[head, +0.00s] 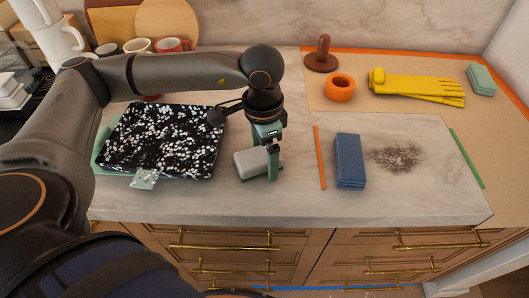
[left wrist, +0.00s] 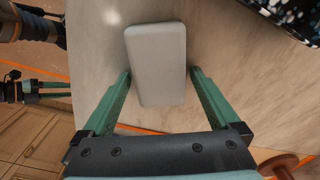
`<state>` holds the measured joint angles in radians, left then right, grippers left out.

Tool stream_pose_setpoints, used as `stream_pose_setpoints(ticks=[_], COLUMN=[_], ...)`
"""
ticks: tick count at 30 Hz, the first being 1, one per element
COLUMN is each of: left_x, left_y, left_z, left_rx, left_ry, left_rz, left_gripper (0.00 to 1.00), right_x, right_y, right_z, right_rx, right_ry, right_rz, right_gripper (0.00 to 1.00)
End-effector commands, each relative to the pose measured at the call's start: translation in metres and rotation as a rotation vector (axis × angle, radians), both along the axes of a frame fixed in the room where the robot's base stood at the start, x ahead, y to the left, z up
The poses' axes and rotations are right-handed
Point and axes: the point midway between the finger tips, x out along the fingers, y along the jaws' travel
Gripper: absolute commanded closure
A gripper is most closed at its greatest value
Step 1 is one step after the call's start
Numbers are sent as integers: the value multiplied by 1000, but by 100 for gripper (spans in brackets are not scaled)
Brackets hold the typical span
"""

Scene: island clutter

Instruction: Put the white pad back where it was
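The white pad (head: 250,163) is a pale grey-white rounded block on the marble counter, right of the speckled board. My left gripper (head: 271,165) points down at the pad's right end, and a green finger hides part of it. In the left wrist view the pad (left wrist: 157,62) lies between the two green fingers of my left gripper (left wrist: 160,75). The fingers are apart, with a narrow gap on each side of the pad. My right gripper (left wrist: 50,91) seems to show at the left edge of the left wrist view, too small to read.
A black-and-white speckled board (head: 162,140) lies on the left. A blue block (head: 349,160) stands between an orange strip (head: 320,157) and a dark stain (head: 397,157); a green strip (head: 467,158) is farther right. An orange ring (head: 340,88) and yellow gloves (head: 417,87) lie behind.

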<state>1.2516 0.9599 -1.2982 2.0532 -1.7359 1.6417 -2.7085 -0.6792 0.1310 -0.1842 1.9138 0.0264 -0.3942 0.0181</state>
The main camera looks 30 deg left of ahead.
Motion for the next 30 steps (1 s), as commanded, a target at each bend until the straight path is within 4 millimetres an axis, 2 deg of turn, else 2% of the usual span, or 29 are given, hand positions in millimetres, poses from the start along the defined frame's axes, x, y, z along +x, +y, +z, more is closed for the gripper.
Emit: stream_pose_setpoints(ticks=[8, 12, 14, 24, 30], left_x=[0, 1, 1, 0, -1], left_y=[0, 0, 0, 0, 1], left_z=[1, 9, 18, 92, 117], left_rx=[0, -1, -2, -2, -1], left_ry=[0, -3, -6, -5, -2], left_rz=[0, 0, 0, -2, 0], left_gripper=[0, 0, 0, 0, 0], right_x=[0, 0, 0, 0, 0], right_y=[0, 0, 0, 0, 0], right_z=[1, 5, 4, -2, -2], right_rx=[0, 0, 0, 0, -1], right_ry=[0, -1, -2, -1, 0], right_rz=[0, 0, 0, 0, 1], right_gripper=[44, 44, 44, 44, 44])
